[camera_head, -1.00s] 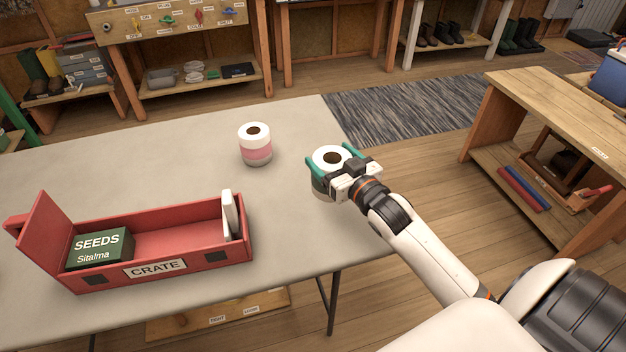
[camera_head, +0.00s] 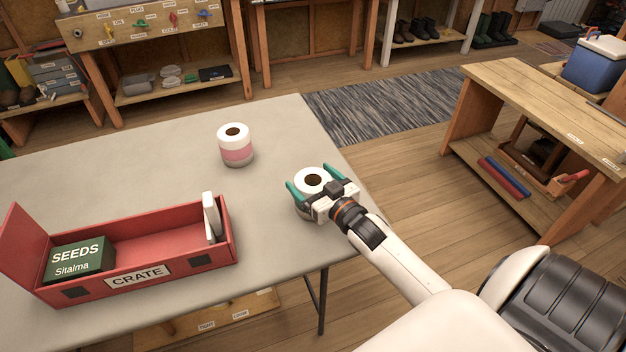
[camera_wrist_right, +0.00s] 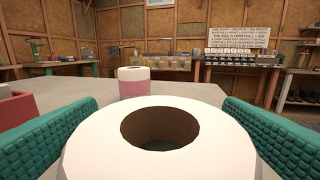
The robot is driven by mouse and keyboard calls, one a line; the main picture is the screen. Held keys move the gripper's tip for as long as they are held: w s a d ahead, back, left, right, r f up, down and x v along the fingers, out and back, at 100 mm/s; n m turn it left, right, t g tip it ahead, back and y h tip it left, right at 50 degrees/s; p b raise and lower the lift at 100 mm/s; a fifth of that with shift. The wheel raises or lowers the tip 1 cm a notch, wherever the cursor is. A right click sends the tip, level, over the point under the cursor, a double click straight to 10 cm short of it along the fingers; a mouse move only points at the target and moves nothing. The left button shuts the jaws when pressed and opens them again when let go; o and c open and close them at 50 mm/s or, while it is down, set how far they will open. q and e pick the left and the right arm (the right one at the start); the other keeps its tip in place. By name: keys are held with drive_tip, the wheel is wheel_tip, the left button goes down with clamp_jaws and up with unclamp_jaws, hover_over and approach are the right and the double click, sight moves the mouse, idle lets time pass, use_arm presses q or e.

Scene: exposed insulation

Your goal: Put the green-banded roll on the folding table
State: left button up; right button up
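A white roll (camera_head: 312,181) with a dark core hole is between the teal fingers of my right gripper (camera_head: 309,179), near the table's right edge. The gripper is shut on it, with one finger on each side. Its white top fills the lower middle of the right wrist view (camera_wrist_right: 100,150). Its band is hidden, so its colour does not show. The roll is upright; I cannot tell whether its base touches the table. The grey folding table (camera_head: 180,150) spans the left and middle. My left gripper is not in view.
A pink-banded roll (camera_head: 235,147) stands on the table, also seen in the wrist view (camera_wrist_right: 134,82). A red crate (camera_head: 165,245) with a green seeds box (camera_head: 78,259) is at the table's front left. The table is clear between them. A wooden bench (camera_head: 540,105) stands right.

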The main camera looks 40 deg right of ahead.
drive_tip(key=shift+o, duration=0.7)
drive_tip(key=shift+r, duration=0.2)
drive_tip(key=s, duration=1.2)
drive_tip(key=shift+r, duration=0.25)
